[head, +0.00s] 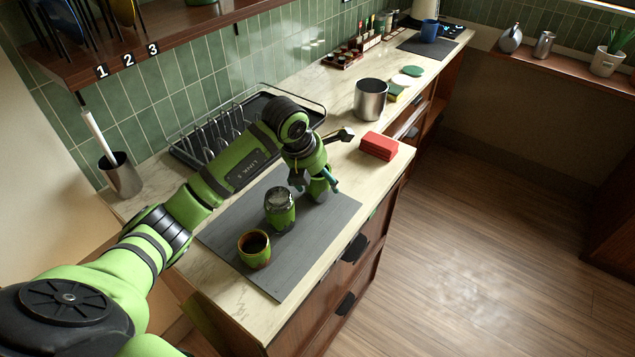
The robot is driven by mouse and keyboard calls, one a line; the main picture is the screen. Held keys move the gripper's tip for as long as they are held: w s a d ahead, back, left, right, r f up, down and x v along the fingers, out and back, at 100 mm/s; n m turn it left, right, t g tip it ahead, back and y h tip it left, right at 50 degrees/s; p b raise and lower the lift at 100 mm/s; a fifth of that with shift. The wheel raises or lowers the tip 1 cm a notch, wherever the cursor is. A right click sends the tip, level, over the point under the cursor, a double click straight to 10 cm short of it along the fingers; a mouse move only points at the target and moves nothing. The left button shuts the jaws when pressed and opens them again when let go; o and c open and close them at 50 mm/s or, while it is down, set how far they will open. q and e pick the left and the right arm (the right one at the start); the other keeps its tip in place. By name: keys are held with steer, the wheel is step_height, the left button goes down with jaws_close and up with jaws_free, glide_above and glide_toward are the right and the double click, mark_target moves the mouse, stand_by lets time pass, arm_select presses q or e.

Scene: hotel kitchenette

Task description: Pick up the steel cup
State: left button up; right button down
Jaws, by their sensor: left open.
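A shiny cup (280,209) stands upright on the grey mat (228,236), with a metallic top and green tones on its side. I take it for the steel cup, though the green may be a reflection of my arm. My left gripper (316,187) is open and points down over the mat, just to the right of and behind this cup, apart from it. The fingers are small in the picture and partly overlapped by the wrist. My right gripper is not in view.
A mug with dark liquid (254,250) stands on the mat close to the cup. A dish rack (215,130) lies behind my arm. The mat's right part is clear.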

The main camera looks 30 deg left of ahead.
arm_select(q)
steer(key=c, duration=1.2)
steer(key=shift+r, duration=0.1)
